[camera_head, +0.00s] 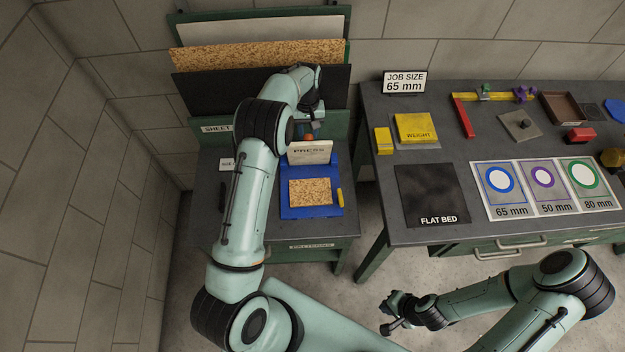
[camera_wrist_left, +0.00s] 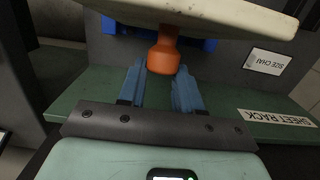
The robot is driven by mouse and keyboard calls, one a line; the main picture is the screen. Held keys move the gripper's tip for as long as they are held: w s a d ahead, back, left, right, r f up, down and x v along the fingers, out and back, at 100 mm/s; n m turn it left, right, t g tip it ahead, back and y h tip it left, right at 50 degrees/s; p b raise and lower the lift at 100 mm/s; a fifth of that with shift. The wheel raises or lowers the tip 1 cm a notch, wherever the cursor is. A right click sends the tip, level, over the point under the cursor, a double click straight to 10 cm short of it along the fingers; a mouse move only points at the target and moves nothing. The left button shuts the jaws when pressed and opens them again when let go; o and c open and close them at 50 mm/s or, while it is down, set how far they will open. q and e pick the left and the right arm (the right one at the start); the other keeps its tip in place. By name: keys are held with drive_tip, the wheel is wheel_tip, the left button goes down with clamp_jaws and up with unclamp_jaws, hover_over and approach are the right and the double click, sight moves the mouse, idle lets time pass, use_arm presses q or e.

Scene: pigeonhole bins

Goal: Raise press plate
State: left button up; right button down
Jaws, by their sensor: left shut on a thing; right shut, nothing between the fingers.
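The press plate (camera_head: 310,153), cream with "PRESS" lettering, stands tilted up at the back of the blue press base (camera_head: 297,212). A speckled tan sheet (camera_head: 310,192) lies on the base in front of it. The plate also spans the top of the left wrist view (camera_wrist_left: 215,14), with its orange knob (camera_wrist_left: 163,52) below it. My left gripper (camera_head: 310,131) is behind the plate, its blue fingers (camera_wrist_left: 160,82) shut on the knob. My right gripper (camera_head: 391,315) is shut and empty, away from the press, in front of the right table.
The sheet rack (camera_head: 196,122) stands behind the press with several upright sheets. A yellow piece (camera_head: 340,197) lies at the base's right edge. The right table holds a yellow weight block (camera_head: 415,127), the black flat bed (camera_head: 430,193) and several small parts. A gap separates the tables.

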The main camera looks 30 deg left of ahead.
use_arm(q)
drive_tip(key=o, duration=0.8)
drive_tip(key=shift+f, duration=0.1)
drive_tip(key=shift+w+a+r, duration=0.1)
drive_tip(key=shift+r, duration=1.45)
drive_tip(key=shift+w+r, duration=0.1)
drive_tip(key=shift+r, duration=1.45)
drive_tip(key=r, duration=0.9)
drive_tip(key=w+r, duration=0.1)
drive_tip(key=r, duration=0.3)
drive_tip(key=shift+a+r, duration=0.15)
drive_tip(key=shift+a, duration=0.15)
